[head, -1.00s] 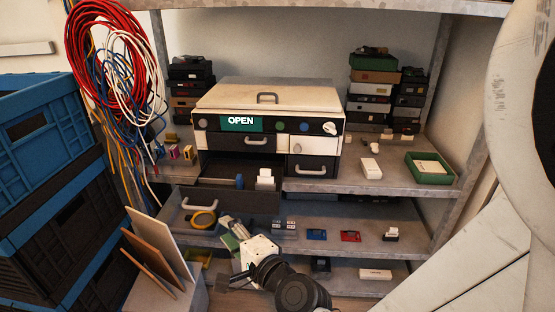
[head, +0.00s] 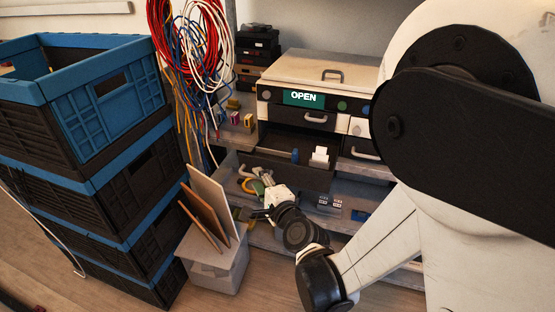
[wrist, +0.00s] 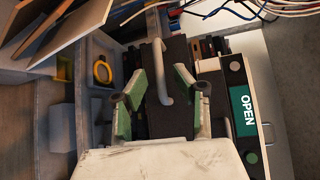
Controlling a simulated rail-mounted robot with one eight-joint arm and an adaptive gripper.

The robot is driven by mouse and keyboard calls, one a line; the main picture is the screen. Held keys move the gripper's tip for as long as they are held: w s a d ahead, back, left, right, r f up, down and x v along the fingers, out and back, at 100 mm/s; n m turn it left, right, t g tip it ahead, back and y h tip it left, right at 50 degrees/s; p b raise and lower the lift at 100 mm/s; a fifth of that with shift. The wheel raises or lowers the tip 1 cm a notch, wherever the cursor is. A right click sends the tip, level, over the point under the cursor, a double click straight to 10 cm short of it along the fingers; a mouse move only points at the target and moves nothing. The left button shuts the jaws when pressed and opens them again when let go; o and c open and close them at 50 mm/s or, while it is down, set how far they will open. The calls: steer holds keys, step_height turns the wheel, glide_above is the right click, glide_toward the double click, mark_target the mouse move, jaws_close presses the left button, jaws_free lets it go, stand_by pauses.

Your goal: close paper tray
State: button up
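The paper tray (head: 290,176) is a dark drawer pulled out from the white and black unit (head: 318,70) labelled OPEN. A blue item and white item stand inside it. My gripper (head: 260,178) is at the tray's front, toward its left side. In the wrist view, my gripper (wrist: 158,88) has its two green fingers apart, one on each side of the tray's grey bar handle (wrist: 160,72). The dark tray front (wrist: 175,110) lies behind them. Whether a finger touches the handle is hard to tell.
A grey bin with a yellow ring (wrist: 102,70) is beside the gripper. Boards (head: 208,205) stand in a pale box (head: 215,265) at the left front. Blue and black crates (head: 95,150) fill the left. Cables (head: 190,50) hang near the shelf.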

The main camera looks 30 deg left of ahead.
steer(key=shift+x, duration=1.15)
steer(key=shift+c, duration=0.5)
jaws_close()
